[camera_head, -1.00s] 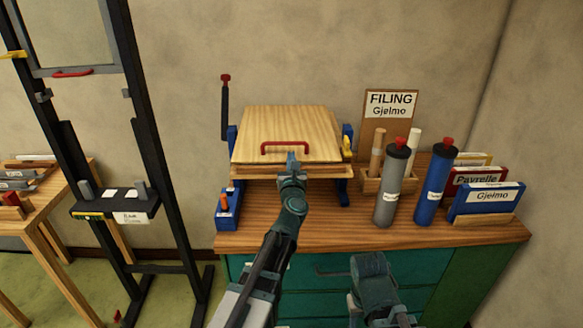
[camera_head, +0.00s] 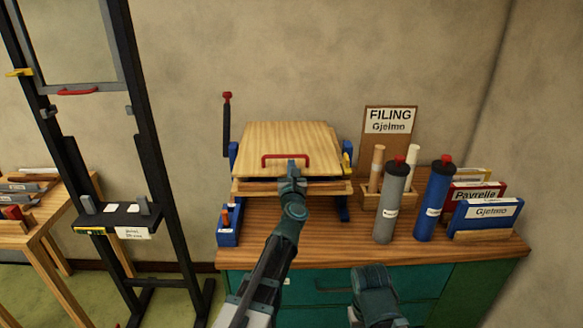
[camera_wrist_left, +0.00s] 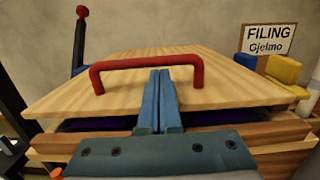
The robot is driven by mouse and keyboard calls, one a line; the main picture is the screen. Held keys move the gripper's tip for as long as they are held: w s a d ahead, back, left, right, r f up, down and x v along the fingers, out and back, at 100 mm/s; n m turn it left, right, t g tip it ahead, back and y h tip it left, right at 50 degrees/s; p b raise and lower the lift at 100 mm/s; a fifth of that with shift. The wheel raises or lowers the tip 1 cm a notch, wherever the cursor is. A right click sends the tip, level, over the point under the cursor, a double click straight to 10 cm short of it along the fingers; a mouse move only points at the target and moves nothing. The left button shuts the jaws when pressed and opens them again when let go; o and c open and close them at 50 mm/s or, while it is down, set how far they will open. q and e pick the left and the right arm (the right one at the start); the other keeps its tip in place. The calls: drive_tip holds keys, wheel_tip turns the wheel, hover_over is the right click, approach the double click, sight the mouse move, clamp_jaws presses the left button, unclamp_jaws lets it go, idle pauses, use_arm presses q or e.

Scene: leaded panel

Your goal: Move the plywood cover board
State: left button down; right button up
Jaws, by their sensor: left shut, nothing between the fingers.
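The plywood cover board (camera_head: 288,138) lies on a wooden stand with blue supports on the workbench. It also fills the middle of the left wrist view (camera_wrist_left: 195,77). A red handle (camera_head: 285,156) is fixed near its front edge. My left gripper (camera_head: 292,166) is shut and empty, right at the handle in the picture. In the left wrist view its closed fingers (camera_wrist_left: 161,84) overlap the space under the red bar; I cannot tell whether they touch it. My right gripper is not seen; part of my right arm shows at the bottom.
A grey bottle (camera_head: 392,204) and a blue bottle (camera_head: 434,204) stand to the right, near file folders (camera_head: 487,214) and a FILING sign (camera_head: 389,121). A blue box (camera_head: 229,226) sits at the bench's left. A black easel (camera_head: 150,150) stands further left.

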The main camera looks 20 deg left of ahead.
use_arm(q)
drive_tip(key=w+a+r+p, duration=0.1)
drive_tip(key=w+r+p, duration=0.1)
drive_tip(key=r+p, duration=0.65)
drive_tip(key=w+r+p, duration=0.2)
drive_tip(key=r+p, duration=0.6)
drive_tip(key=r, duration=0.1)
drive_tip(key=w+a+r+p, duration=0.3)
drive_tip(key=w+r+p, duration=0.9)
drive_tip(key=r+p, duration=0.2)
drive_tip(key=shift+w+a, duration=0.4)
